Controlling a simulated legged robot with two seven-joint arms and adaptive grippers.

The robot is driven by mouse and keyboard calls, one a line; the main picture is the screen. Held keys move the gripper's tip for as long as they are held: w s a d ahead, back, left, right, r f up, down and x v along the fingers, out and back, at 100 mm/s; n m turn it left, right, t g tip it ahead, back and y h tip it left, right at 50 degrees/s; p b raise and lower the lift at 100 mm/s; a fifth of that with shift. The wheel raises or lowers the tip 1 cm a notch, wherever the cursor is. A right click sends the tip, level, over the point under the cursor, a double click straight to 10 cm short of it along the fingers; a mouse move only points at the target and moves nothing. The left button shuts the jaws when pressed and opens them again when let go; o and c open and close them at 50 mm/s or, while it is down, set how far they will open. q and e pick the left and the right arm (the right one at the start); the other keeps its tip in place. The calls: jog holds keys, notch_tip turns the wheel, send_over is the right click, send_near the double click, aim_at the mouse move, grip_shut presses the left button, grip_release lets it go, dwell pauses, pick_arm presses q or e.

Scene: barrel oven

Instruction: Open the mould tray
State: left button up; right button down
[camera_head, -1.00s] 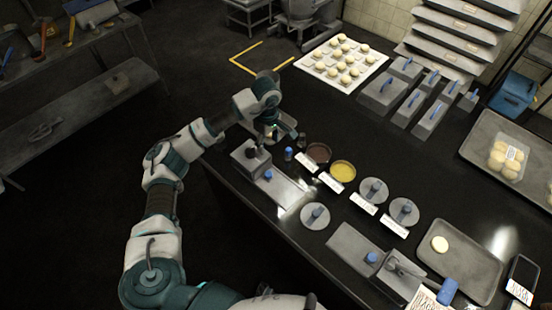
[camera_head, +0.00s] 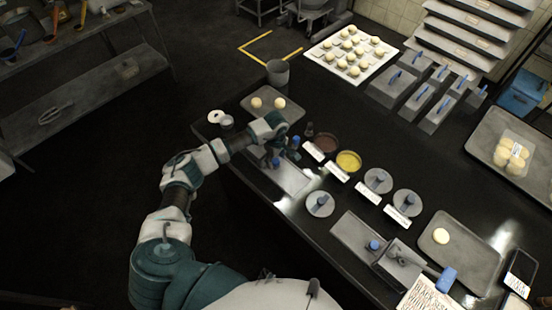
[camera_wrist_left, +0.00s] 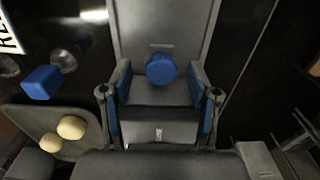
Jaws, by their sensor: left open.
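The mould tray is a long grey metal plate (camera_head: 292,180) with a round blue knob (camera_head: 276,162), lying near the left end of the dark counter. In the left wrist view the same grey plate (camera_wrist_left: 180,25) runs away from me, and its blue knob (camera_wrist_left: 160,68) shows between my fingers. My left gripper (camera_wrist_left: 162,85) is open, with one blue-padded finger on each side of the knob. I cannot tell whether the fingers touch it. In the head view my left gripper (camera_head: 277,150) is small and partly hidden by its wrist. My right gripper is out of view.
A tray with two dough balls (camera_head: 272,104) lies behind my wrist. A blue-topped item (camera_head: 295,141), a brown bowl (camera_head: 325,141) and a yellow bowl (camera_head: 348,161) stand to the right. Another plate (camera_head: 358,232) with a blue knob lies farther right.

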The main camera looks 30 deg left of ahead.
pick_arm(q)
jog(key=shift+f, duration=0.15)
grip_shut()
jog(key=s+d, duration=0.1)
jog(key=d, duration=0.2)
jog(key=s+d, duration=0.1)
jog(key=d, duration=0.3)
jog(key=s+d, duration=0.2)
jog(key=d, duration=0.2)
jog(key=shift+b, duration=0.4)
grip_release()
jog(key=shift+w, duration=0.1)
